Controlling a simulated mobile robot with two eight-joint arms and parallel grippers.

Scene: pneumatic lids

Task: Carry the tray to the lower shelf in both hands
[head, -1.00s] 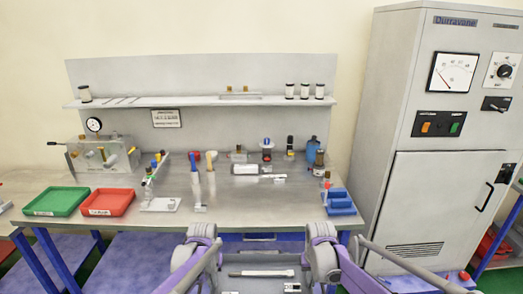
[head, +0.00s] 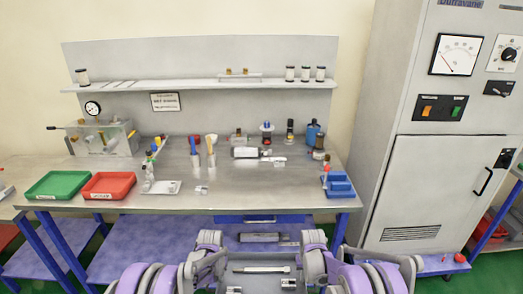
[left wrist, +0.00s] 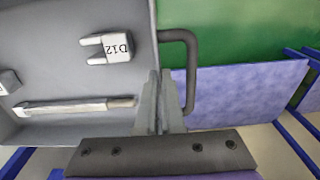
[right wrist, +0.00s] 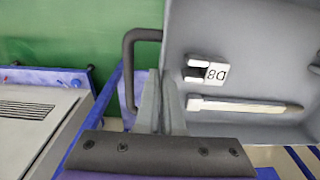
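The grey tray (head: 262,281) is in front of me at the bottom of the head view, between my two grippers. It holds a pale rod-like tool (head: 262,269) and small pale forked pieces, one marked D12 (left wrist: 110,47) and one marked D8 (right wrist: 207,71). My left gripper (left wrist: 161,75) is shut at the dark handle (left wrist: 190,70) on one end of the tray. My right gripper (right wrist: 160,75) is shut at the opposite handle (right wrist: 129,70). The fingers hide the exact contact. The blue lower shelf (head: 140,245) lies under the workbench, beyond the tray.
The workbench (head: 250,188) stands ahead, with its front edge above the lower shelf. A green bin (head: 60,185) and a red bin (head: 108,185) sit on it. A blue table leg (head: 76,245) stands at left. A tall grey cabinet (head: 430,190) is at right. The left shelf area looks clear.

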